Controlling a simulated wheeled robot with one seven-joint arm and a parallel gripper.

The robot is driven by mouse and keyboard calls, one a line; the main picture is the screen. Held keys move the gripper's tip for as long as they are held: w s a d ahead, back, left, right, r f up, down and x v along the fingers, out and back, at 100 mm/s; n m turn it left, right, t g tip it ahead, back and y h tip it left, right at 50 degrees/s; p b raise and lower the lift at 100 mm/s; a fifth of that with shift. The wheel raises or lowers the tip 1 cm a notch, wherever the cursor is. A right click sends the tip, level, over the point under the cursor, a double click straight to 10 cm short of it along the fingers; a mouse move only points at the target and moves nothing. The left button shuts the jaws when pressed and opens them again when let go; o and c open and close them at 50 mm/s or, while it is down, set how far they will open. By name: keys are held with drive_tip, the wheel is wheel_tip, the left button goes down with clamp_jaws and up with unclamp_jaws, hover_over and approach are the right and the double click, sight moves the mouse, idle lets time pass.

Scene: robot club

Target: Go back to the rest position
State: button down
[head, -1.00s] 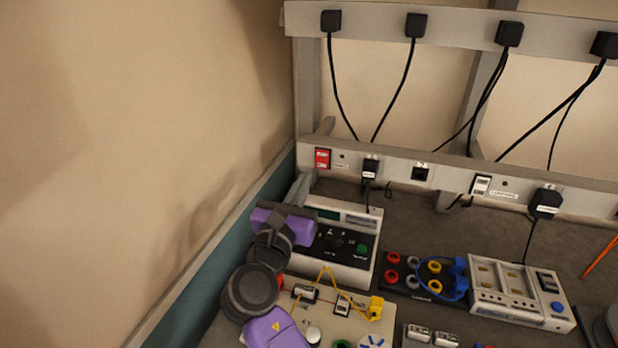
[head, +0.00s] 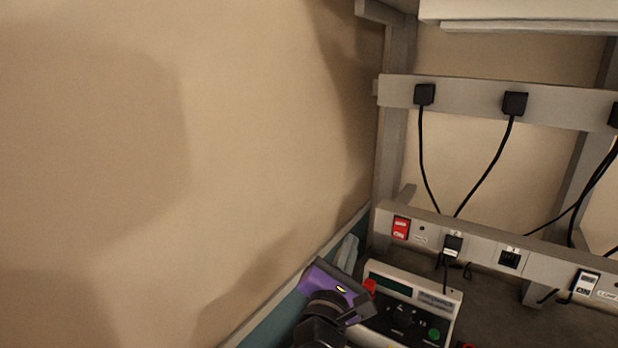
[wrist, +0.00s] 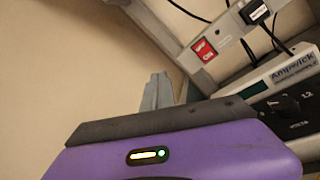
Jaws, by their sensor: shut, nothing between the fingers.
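My gripper (head: 347,246) is at the bottom middle of the head view, close to the beige wall. Its purple hand body and dark crossbar are seen from above. In the wrist view, the pale grey fingers (wrist: 157,92) stick out beyond the dark bar, together and with nothing between them. The fingers point toward the corner where the wall meets the bench frame. My gripper is left of a white-and-black bench instrument (head: 402,318), which also shows at the right of the wrist view (wrist: 290,72). I cannot tell the exact gap between them.
A grey socket rail (head: 480,249) with a red switch (head: 401,228) and black plugs runs behind the instrument. Cables hang from an upper rail (head: 465,98). A pale shelf (head: 520,15) is at the top right. The wall (head: 180,170) fills the left; space before it looks empty.

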drive_tip(key=s+a+f+m+y, duration=0.1)
drive_tip(key=s+f+m+y, duration=0.95)
drive_tip(key=s+f, duration=0.4)
drive_tip(key=s+d+f+m+g+h, duration=0.1)
drive_tip(key=s+d+m, duration=0.2)
drive_tip(key=s, duration=0.8)
drive_tip(key=s+d+f+m+g+h, duration=0.1)
drive_tip(key=s+d+m, duration=0.3)
drive_tip(key=s, duration=0.8)
drive_tip(key=s+d+f+m+g+h, duration=0.1)
drive_tip(key=s+d+m, duration=0.3)
drive_tip(key=s+m, duration=0.3)
drive_tip(key=s+b, duration=0.1)
drive_tip(key=s, duration=0.3)
drive_tip(key=shift+s, duration=0.15)
drive_tip(key=shift+m, duration=0.25)
